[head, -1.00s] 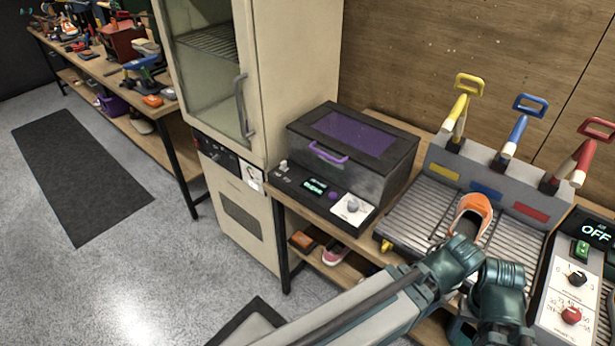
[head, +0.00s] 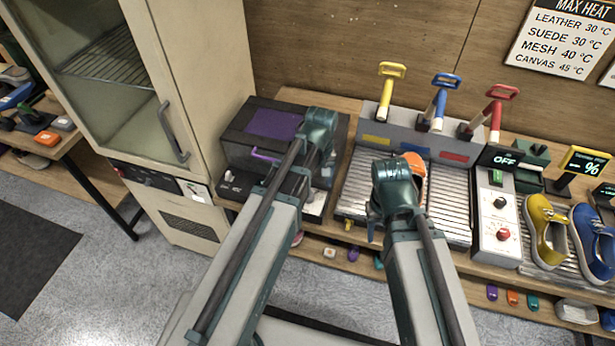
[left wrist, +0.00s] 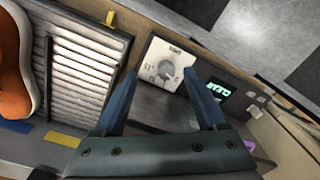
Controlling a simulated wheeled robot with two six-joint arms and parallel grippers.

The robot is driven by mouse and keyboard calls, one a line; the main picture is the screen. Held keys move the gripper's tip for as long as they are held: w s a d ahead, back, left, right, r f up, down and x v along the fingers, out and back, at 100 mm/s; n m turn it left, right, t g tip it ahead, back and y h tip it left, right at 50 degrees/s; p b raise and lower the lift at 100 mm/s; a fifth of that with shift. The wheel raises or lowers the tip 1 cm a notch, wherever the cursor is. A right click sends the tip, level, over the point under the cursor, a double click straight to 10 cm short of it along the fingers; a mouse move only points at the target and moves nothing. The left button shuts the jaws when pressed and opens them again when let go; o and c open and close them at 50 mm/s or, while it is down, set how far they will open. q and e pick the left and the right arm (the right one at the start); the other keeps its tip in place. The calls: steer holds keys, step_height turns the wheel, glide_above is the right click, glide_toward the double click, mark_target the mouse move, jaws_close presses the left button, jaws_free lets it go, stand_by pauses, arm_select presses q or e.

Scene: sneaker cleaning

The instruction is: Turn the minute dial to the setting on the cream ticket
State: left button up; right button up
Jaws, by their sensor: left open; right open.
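The dial (left wrist: 166,70) is a grey knob on a white plate with printed marks, clearest in the left wrist view; its setting is too small to read. It belongs to the console before the dark box with a purple window (head: 270,124). In the head view my left arm mostly hides this dial. My left gripper (left wrist: 159,73) is open, with its fingertips to either side of the knob in the picture; contact cannot be told. My right gripper (head: 374,214) is open beside the orange shoe. A small pale card (head: 197,192) is on the cabinet front; I cannot tell whether it is the cream ticket.
The orange shoe (head: 414,178) stands on a ribbed rack behind which yellow, blue and red levers rise. An OFF display (head: 504,160) with a knob panel (head: 495,218) is right of it. Yellow (head: 545,232) and blue shoes stand further right. The tall cabinet (head: 205,75) is left.

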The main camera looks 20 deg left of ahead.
arm_select(q)
steer(key=w+a+r+n+p, duration=0.2)
steer(key=w+a+r, duration=0.1)
steer(key=shift+r+n, duration=0.2)
steer(key=shift+n, duration=0.1)
arm_select(e)
step_height(320, 180, up, 3)
steer(key=shift+r, duration=0.2)
arm_select(q)
steer(key=shift+f, duration=0.1)
arm_select(e)
steer(key=shift+f, duration=0.1)
arm_select(q)
step_height(320, 180, down, 14)
steer(key=b, duration=1.4)
steer(key=shift+r, duration=0.2)
arm_select(e)
step_height(320, 180, down, 14)
steer(key=shift+r, duration=0.2)
arm_select(q)
jaws_close()
